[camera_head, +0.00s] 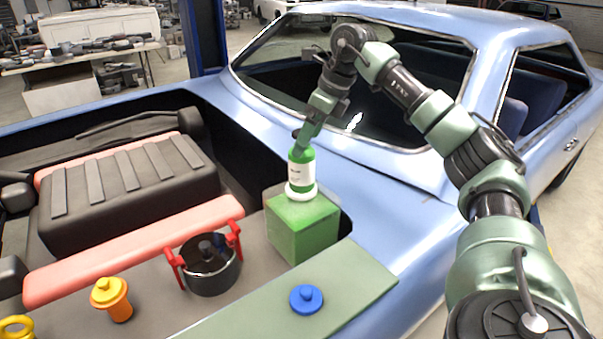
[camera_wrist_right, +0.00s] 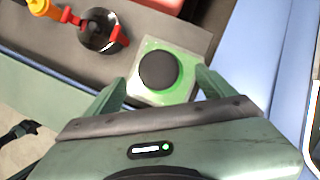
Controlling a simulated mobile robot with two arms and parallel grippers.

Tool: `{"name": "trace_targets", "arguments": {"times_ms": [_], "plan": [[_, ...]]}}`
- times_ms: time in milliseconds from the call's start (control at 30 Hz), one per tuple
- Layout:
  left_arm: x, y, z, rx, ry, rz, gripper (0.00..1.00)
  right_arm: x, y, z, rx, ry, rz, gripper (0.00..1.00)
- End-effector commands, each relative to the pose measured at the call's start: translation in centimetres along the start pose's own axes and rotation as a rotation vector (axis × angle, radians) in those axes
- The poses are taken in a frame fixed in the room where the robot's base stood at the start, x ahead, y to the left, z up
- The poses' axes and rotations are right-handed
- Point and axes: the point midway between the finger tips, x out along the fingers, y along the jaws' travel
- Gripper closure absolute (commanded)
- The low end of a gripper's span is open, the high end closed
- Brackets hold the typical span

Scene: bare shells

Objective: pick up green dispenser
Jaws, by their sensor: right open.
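The green dispenser (camera_head: 301,170) is a green bottle with a white label and dark top. It stands upright on a white ring on top of a green cube (camera_head: 302,228). My right gripper (camera_head: 307,132) is just above it, pointing down at its top. In the right wrist view the dispenser's round black top (camera_wrist_right: 158,70) lies between the two open fingers of the gripper (camera_wrist_right: 161,78), with a gap on each side. The fingers partly hide the top in the head view. My left gripper is not in view.
A black pot with red handles (camera_head: 209,265), an orange-yellow knobbed piece (camera_head: 112,298) and a blue knobbed disc (camera_head: 306,299) are nearby. A dark ribbed block (camera_head: 130,190) stands left. The blue car body (camera_head: 390,200) rises behind and right.

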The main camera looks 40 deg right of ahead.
Motion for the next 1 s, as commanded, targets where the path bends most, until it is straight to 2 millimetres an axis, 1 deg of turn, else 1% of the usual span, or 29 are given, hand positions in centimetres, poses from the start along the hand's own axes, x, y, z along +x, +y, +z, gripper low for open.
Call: {"name": "trace_targets", "arguments": {"times_ms": [167, 300, 433, 533, 733, 767, 800, 867, 900, 967, 1000], "plan": [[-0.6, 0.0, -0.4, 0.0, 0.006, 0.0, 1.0, 1.9, 0.0, 0.1, 0.0, 0.003, 0.001, 0.16], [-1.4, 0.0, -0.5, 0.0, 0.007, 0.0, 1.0, 3.9, -0.1, 0.2, 0.0, 0.004, 0.002, 0.16], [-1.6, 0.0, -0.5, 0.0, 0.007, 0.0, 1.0, 5.7, -0.1, 0.2, 0.0, 0.002, 0.001, 0.16], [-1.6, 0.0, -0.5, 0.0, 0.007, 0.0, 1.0, 6.3, -0.1, 0.2, 0.0, 0.001, 0.001, 0.16], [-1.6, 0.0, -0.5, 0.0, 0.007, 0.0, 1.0, 6.4, -0.1, 0.2, 0.0, 0.0, 0.0, 0.16], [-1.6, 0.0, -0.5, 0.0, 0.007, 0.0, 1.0, 6.4, -0.1, 0.2, 0.0, 0.0, 0.0, 0.21], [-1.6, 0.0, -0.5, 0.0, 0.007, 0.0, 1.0, 6.4, -0.1, 0.2, 0.0, 0.0, 0.0, 0.32], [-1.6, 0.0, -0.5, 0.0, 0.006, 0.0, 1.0, 6.4, -0.1, 0.2, 0.0, 0.0, 0.0, 0.49], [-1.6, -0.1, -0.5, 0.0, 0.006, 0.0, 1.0, 6.4, -0.1, 0.2, 0.0, 0.0, 0.0, 0.6], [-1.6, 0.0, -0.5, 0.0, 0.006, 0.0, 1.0, 6.4, -0.1, 0.2, 0.0, 0.0, 0.0, 0.77], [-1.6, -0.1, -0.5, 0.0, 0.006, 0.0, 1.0, 6.4, -0.1, 0.2, 0.0, 0.0, 0.0, 0.88]]}}
